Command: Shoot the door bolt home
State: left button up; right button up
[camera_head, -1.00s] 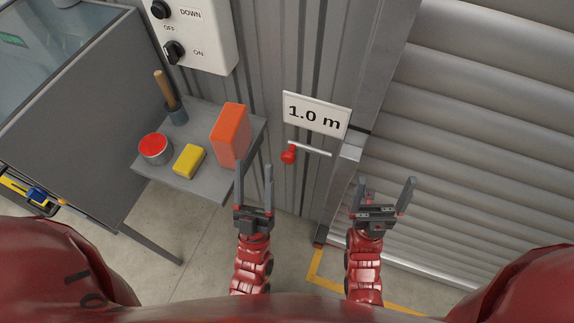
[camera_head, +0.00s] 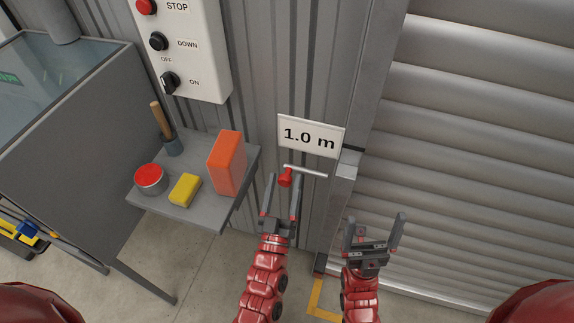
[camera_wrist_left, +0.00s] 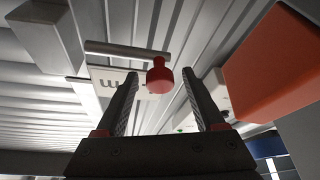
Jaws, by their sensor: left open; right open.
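The door bolt is a pale metal rod (camera_head: 308,171) with a red knob (camera_head: 286,177) at its left end, mounted on the ribbed wall under the "1.0 m" sign. Its right end lies close to the door post bracket (camera_head: 347,163); whether it enters the bracket I cannot tell. My left gripper (camera_head: 283,197) is open, just below the knob. In the left wrist view the knob (camera_wrist_left: 160,77) shows beyond and between the open fingers (camera_wrist_left: 166,100), with the rod (camera_wrist_left: 125,49) running left. My right gripper (camera_head: 375,233) is open and empty, lower right, in front of the shutter.
A grey shelf (camera_head: 205,212) left of my left gripper carries an orange block (camera_head: 227,163), a yellow block (camera_head: 185,189), a red-topped can (camera_head: 149,179) and a wooden-handled tool. A control box (camera_head: 195,60) hangs above. The ribbed shutter (camera_head: 480,150) fills the right.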

aim_at(286, 175)
pick_arm(q)
jog(key=x, duration=0.4)
grip_shut()
dwell(0.4)
jog(key=shift+r, duration=0.1)
dwell(0.9)
